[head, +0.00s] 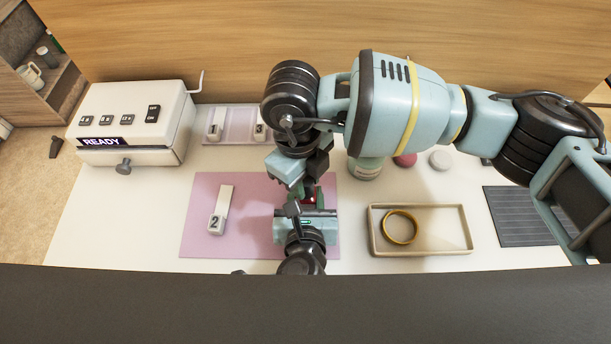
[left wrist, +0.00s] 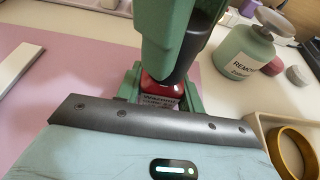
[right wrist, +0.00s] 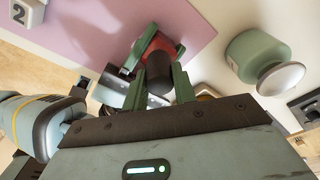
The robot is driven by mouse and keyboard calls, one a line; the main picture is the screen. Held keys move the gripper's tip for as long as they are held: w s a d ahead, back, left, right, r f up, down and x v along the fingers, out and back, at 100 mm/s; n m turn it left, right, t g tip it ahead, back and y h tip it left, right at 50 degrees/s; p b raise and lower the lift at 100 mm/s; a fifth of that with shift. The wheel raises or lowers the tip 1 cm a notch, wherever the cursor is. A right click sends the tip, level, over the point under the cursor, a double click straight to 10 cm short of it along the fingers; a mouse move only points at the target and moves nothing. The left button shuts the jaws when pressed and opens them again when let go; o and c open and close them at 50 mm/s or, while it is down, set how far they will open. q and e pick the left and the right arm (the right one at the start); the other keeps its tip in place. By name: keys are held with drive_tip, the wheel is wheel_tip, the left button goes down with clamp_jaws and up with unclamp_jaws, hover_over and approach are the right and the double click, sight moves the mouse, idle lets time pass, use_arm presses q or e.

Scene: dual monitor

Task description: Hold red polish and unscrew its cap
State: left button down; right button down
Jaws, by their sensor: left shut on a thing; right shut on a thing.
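The red polish (left wrist: 160,88) is a small red bottle with a dark cap (right wrist: 157,86). It also shows in the right wrist view (right wrist: 163,42), and only a sliver of red shows in the head view (head: 309,198). My left gripper (left wrist: 155,92) is shut on the bottle's red body, low over the pink mat (head: 260,183). My right gripper (right wrist: 161,80) comes down from above and is shut on the dark cap. The cap sits in line with the bottle; whether it is loosened cannot be told. My right arm hides much of both in the head view.
A white block marked 2 (head: 220,211) lies on the mat. A tray (head: 440,247) with a gold ring (head: 400,228) stands right. A green remover bottle (left wrist: 243,52) stands behind it. A white READY device (head: 135,120) is at the back left; a dark ribbed pad (head: 520,218) is far right.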

drive_tip(key=n, duration=0.3)
drive_tip(key=shift+n, duration=0.3)
drive_tip(key=n, duration=0.5)
drive_tip(key=shift+t, duration=0.4)
drive_tip(key=c, duration=1.1)
unclamp_jaws()
drive_tip(key=shift+r, duration=0.15)
drive_tip(key=shift+r, duration=2.15)
drive_tip(key=shift+o, duration=0.5)
wheel_tip(320, 180, up, 4)
drive_tip(key=m, duration=0.8)
drive_tip(key=shift+d+r+y, duration=0.1)
drive_tip(key=shift+r+y, duration=0.1)
drive_tip(key=shift+y, duration=0.2)
drive_tip(key=r+m, duration=0.1)
drive_tip(key=m, duration=0.1)
drive_tip(key=r+m, duration=0.2)
drive_tip(key=m, duration=0.1)
drive_tip(key=shift+w+d+m+y, duration=0.1)
drive_tip(key=shift+d+m+y, duration=0.1)
drive_tip(key=shift+m+y, duration=0.15)
